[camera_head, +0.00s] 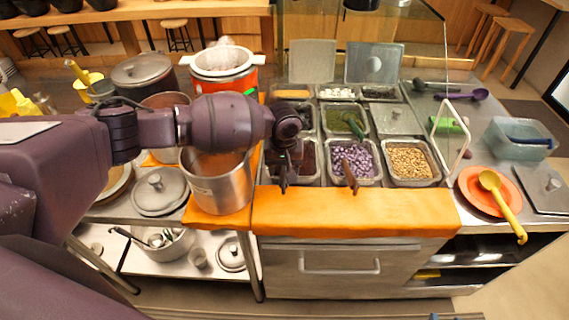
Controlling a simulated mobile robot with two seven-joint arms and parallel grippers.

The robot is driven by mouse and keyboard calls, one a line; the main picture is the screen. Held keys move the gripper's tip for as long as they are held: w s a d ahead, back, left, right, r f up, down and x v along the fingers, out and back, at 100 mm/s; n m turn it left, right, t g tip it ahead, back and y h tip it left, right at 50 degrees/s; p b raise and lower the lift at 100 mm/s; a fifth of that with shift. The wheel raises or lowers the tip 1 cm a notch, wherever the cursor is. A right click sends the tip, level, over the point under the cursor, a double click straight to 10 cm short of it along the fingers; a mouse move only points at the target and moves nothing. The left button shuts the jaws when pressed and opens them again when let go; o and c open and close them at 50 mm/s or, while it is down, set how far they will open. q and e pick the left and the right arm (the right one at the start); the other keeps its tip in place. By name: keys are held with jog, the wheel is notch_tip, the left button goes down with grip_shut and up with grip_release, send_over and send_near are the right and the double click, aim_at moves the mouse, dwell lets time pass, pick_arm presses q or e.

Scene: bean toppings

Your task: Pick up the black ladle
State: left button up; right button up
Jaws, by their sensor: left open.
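A black ladle (440,87) lies on the steel counter at the back right, behind a purple ladle (470,95). My left gripper (317,181) is open and empty. Its two dark fingers hang apart in front of the topping containers, near the orange front ledge. It is well to the left of the black ladle and nearer to me. My right gripper is not in view.
Topping containers (410,162) fill the middle counter. A tall steel pot (217,186) stands left of my gripper. A yellow ladle (497,198) lies on an orange plate (469,193) at the right. A clear bin (522,151) and an upright clear panel stand nearby.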

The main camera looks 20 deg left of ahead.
pick_arm(q)
jog(key=shift+f, duration=1.2)
jog(key=shift+c, duration=0.3)
grip_shut()
